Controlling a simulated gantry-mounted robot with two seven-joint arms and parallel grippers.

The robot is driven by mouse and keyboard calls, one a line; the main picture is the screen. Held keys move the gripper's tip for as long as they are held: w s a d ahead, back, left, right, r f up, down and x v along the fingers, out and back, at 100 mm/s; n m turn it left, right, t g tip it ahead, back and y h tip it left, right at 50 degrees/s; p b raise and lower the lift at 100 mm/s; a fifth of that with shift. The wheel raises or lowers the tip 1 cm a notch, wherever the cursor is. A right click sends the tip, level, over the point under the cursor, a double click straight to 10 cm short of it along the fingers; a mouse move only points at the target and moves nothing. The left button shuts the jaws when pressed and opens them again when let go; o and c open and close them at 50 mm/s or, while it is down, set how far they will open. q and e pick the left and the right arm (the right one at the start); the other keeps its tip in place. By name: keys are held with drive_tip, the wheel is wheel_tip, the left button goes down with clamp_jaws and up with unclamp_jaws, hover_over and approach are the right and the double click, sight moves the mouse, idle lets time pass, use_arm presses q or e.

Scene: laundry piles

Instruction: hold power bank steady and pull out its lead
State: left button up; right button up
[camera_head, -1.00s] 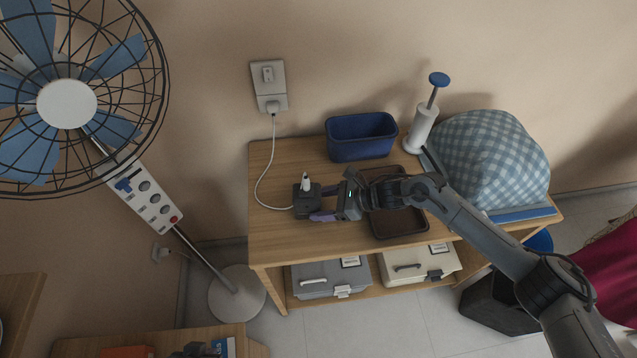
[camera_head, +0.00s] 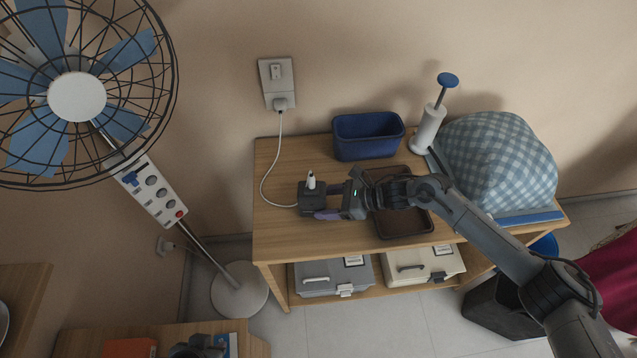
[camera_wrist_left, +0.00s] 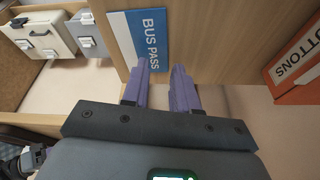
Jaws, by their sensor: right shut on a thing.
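The power bank (camera_head: 312,205) looks like a small dark block at the left part of the wooden table. A short white plug-like piece (camera_head: 311,180) stands upright on its top. A white lead (camera_head: 264,181) runs from the block's left side up to the wall socket. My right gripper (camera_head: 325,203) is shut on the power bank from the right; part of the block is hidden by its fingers. My left gripper shows in the left wrist view (camera_wrist_left: 160,82) with its purple fingers apart and nothing between them. Its dark body (camera_head: 196,348) shows low in the head view.
A blue bin (camera_head: 367,137), a brown tray (camera_head: 405,224), a white pump-like item (camera_head: 427,130) and a checked bundle (camera_head: 500,160) share the table (camera_head: 275,238). A fan (camera_head: 77,97) stands left. A blue bus pass (camera_wrist_left: 152,38) and an orange box (camera_wrist_left: 297,75) are near my left gripper.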

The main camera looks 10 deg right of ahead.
use_arm(q)
drive_tip(key=shift+o, duration=1)
drive_tip(key=w+d+r+m+t, duration=0.1)
drive_tip(key=w+d+r+m, duration=0.1)
drive_tip(key=w+d+m, duration=0.4)
drive_tip(key=shift+w+r+m+h, duration=0.15)
drive_tip(key=shift+w+m+h, duration=0.25)
drive_tip(key=shift+w, duration=0.35)
drive_tip(key=m+t, duration=0.5)
drive_tip(key=m, duration=2.3)
approach(312, 180)
drive_tip(key=w, duration=0.1)
drive_tip(key=shift+x, duration=4.4)
drive_tip(key=shift+s+f, duration=0.1)
drive_tip(key=shift+f, duration=0.15)
clamp_jaws()
